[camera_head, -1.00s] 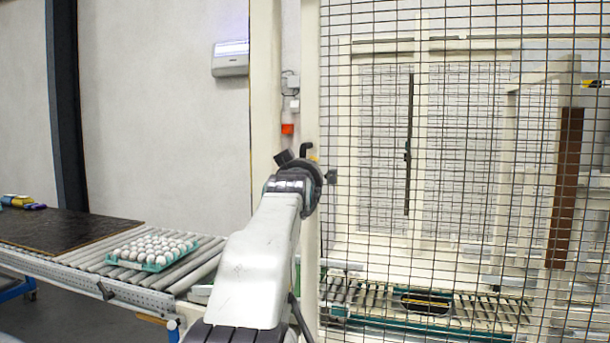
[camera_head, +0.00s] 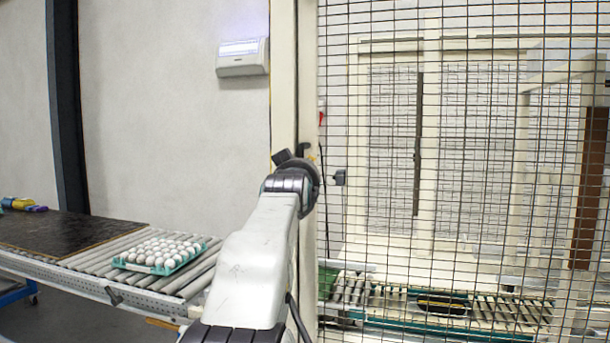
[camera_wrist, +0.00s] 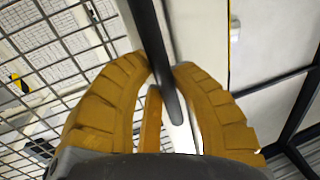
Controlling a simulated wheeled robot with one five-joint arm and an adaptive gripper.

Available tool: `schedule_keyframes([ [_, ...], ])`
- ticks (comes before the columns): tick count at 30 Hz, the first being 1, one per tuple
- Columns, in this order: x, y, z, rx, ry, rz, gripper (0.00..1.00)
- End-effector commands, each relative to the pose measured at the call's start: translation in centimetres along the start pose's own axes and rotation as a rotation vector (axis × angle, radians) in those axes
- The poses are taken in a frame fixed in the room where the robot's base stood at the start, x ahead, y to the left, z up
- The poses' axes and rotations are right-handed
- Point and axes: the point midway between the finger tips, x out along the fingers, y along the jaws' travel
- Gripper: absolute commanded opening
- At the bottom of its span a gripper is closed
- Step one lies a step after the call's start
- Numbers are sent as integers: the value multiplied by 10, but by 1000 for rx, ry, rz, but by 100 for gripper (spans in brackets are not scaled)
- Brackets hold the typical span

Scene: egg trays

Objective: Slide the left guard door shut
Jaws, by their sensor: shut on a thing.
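The left guard door is a black mesh panel with a cream upright frame (camera_head: 307,70) in the head view. Its leading edge stands right beside a cream post (camera_head: 284,70), with little or no gap visible between them. My gripper (camera_wrist: 163,75) has its yellow fingers closed around the dark upright handle bar (camera_wrist: 147,25) in the wrist view. In the head view, my wrist hides the fingers and most of the handle, in front of the door's frame.
At left, a roller conveyor (camera_head: 190,283) carries a green tray (camera_head: 118,264) of white eggs. Behind the mesh are another conveyor (camera_head: 480,310) and a cream inner frame (camera_head: 428,130). A white box (camera_head: 243,66) hangs on the wall.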

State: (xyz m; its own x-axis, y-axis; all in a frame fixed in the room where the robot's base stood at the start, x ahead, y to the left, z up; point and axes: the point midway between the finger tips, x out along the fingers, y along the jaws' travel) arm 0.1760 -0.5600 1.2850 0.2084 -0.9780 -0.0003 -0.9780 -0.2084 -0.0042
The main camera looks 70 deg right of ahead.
Motion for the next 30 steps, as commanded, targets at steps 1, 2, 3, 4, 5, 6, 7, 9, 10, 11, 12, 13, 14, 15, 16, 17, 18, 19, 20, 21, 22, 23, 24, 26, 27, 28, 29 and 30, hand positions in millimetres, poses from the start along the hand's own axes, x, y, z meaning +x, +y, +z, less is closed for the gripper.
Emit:
schedule_keyframes([
  [1,0,-3,-2,0,4,-6,0],
  [2,0,-3,-2,0,4,-6,0],
  [3,0,-3,-2,0,4,-6,0],
  [4,0,-3,-2,1,4,-6,24],
  [5,0,-3,-2,0,4,-6,27],
  [6,0,-3,-2,0,4,-5,30],
  [7,0,-3,-2,0,4,-5,33],
  [9,0,-3,-1,0,3,-5,39],
  [10,0,-3,-1,0,3,-4,42],
  [11,0,-2,-1,0,3,-4,45],
  [12,0,-2,-1,0,3,-4,48],
  [13,0,-2,-1,0,2,-3,50],
  [14,0,-2,-1,0,2,-3,50],
  [15,0,-2,-1,0,2,-3,50],
  [16,0,-1,-1,0,2,-2,50],
  [17,0,-1,-1,0,2,-2,50],
  [18,0,-1,-1,0,2,-2,50],
  [19,0,-1,-1,0,1,-2,50],
  [20,0,-1,-1,0,1,-2,50],
  [21,-1,-1,-1,0,1,-1,50],
  [22,-2,-1,-1,0,1,-1,50],
  [23,-3,-1,-1,0,1,-1,50],
  [24,-5,-1,-1,0,2,-1,50],
  [26,-10,-1,-1,0,2,-1,50],
  [27,-13,-1,-1,0,1,-1,50],
  [28,-17,-1,-2,0,2,-1,50],
  [29,-20,-1,-1,0,2,-1,50],
  [30,-26,-1,-2,0,3,-1,50],
])
